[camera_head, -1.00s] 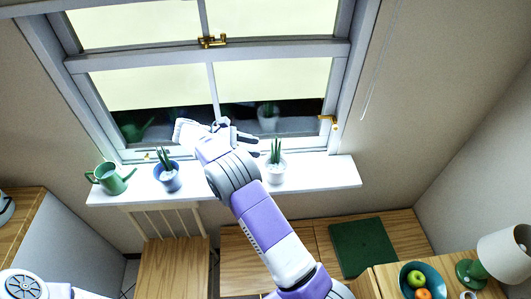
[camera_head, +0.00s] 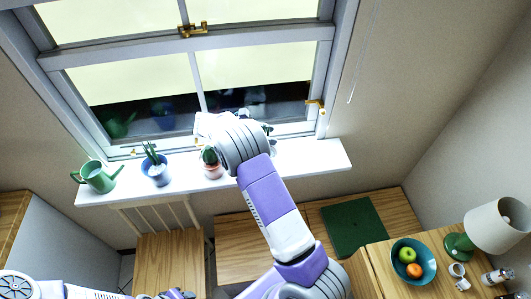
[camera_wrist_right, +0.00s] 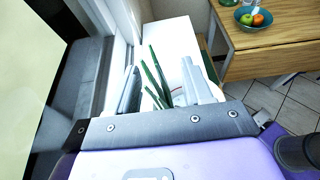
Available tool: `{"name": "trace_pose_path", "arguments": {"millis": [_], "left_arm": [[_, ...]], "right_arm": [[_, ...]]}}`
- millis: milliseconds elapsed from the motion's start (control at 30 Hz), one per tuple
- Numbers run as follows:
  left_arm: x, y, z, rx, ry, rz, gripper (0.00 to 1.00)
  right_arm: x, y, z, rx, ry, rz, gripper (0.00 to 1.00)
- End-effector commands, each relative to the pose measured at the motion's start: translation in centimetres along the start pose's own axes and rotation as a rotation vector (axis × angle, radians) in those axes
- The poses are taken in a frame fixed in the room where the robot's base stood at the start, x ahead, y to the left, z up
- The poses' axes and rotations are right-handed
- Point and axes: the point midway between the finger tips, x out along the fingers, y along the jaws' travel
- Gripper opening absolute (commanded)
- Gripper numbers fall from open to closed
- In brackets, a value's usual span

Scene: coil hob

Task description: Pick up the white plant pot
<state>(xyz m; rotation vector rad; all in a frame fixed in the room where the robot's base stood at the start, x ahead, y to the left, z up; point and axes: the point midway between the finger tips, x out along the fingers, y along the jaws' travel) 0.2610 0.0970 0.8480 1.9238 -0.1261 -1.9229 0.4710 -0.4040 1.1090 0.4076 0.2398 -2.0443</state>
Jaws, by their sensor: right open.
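The white plant pot is almost wholly hidden behind my right arm in the head view; only a pale sliver of it (camera_head: 274,147) and a bit of green show at the arm's right edge. In the right wrist view its long green spiky leaves (camera_wrist_right: 157,80) rise between the fingers of my right gripper (camera_wrist_right: 161,64). The gripper is open, with one finger on each side of the leaves. The pot body is mostly covered by the gripper, so I cannot tell whether a finger touches it. My left arm shows at the bottom edge of the head view; its gripper is not clear.
On the white windowsill (camera_head: 315,158) stand a green watering can (camera_head: 97,177), a blue pot (camera_head: 158,175) and a reddish-and-white cactus pot (camera_head: 212,170). The window is close behind. A fruit bowl (camera_head: 428,268) and a lamp (camera_head: 497,225) stand on the right table.

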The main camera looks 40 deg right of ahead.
Motion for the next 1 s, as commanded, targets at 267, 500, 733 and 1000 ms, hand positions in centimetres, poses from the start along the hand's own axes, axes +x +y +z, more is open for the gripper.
{"name": "trace_pose_path", "arguments": {"millis": [267, 500, 733, 1000], "left_arm": [[-0.05, 0.02, 0.00, 0.000, 0.000, 0.000, 0.43], [-0.04, 0.02, 0.00, 0.000, 0.000, 0.000, 0.43], [-0.05, 0.02, 0.00, 0.000, 0.000, 0.000, 0.43], [-0.05, 0.02, 0.00, 0.000, 0.000, 0.000, 0.43]], "right_arm": [[1.01, -0.02, -0.04, -0.001, 0.000, 0.001, 0.50], [0.97, -0.02, -0.04, -0.001, 0.000, 0.001, 0.24], [0.96, -0.03, -0.05, -0.001, 0.001, 0.001, 0.00], [0.94, -0.04, -0.06, -0.001, 0.001, 0.001, 0.00]]}}
